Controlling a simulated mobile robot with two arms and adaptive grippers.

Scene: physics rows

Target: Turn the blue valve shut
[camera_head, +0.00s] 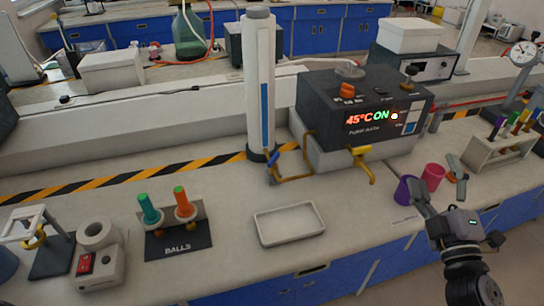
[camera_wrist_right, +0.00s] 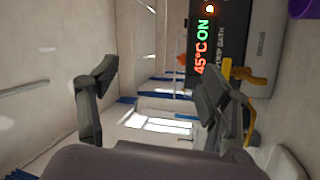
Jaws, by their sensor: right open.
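The blue valve (camera_head: 272,158) is a small blue lever on a yellow pipe at the foot of the white column (camera_head: 260,90), left of the heating bath. Its exact angle is too small to tell. My right gripper (camera_head: 434,174) is at the right front of the bench, well right of the valve and apart from it. Its two fingers are spread with nothing between them, as the right wrist view (camera_wrist_right: 158,80) also shows. I cannot make out the blue valve in the wrist view. My left gripper is not in view.
The bath (camera_head: 365,115) reads 45°C ON and has a yellow tap (camera_head: 361,160). A purple cup (camera_head: 402,192) and pink cup (camera_head: 433,177) stand close to my right gripper. A white tray (camera_head: 289,224) lies in front of the valve. A tube rack (camera_head: 497,150) stands right.

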